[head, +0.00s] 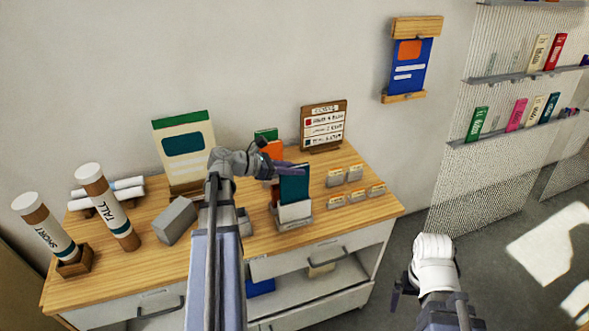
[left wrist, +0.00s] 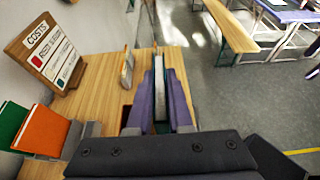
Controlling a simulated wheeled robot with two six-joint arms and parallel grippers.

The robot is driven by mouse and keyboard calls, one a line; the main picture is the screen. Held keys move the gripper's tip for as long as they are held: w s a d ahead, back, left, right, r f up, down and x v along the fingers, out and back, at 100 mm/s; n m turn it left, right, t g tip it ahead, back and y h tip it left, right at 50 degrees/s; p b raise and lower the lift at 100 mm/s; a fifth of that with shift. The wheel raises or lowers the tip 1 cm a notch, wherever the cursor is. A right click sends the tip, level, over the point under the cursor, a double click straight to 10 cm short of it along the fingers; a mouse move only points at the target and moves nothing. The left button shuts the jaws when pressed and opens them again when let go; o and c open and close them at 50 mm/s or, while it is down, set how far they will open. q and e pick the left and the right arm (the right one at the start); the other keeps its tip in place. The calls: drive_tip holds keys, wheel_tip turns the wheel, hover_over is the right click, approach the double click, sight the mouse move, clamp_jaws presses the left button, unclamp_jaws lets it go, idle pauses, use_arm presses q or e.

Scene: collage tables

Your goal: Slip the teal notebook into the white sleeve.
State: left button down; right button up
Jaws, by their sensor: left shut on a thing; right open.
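The teal notebook (head: 294,185) stands upright in the head view, above the white sleeve (head: 295,212). Its lower edge meets the sleeve's top; I cannot tell how far it is inside or whether it is just behind. The sleeve stands in a grey holder on the wooden counter. My left gripper (head: 292,169) is shut on the notebook near its top edge. In the left wrist view the fingers (left wrist: 160,98) hold it edge-on, and the sleeve cannot be made out. My right gripper (head: 430,303) is open and empty, off the counter at the lower right.
An orange book (head: 270,150) and a green one stand close behind the left gripper. A costs board (head: 323,126) stands at the back. Small card holders (head: 356,174) sit right of the sleeve. A grey block (head: 176,220) and labelled tubes (head: 108,207) are at the left.

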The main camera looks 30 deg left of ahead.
use_arm(q)
drive_tip(key=shift+f+b, duration=2.3)
drive_tip(key=shift+f, duration=0.3)
drive_tip(key=shift+f+b, duration=2.8)
drive_tip(key=shift+b, duration=0.15)
drive_tip(key=c, duration=0.8)
unclamp_jaws()
drive_tip(key=shift+o, duration=0.2)
drive_tip(key=p+v, duration=0.3)
drive_tip(key=v, duration=0.4)
drive_tip(key=shift+s+a, duration=0.3)
drive_tip(key=shift+r, duration=0.1)
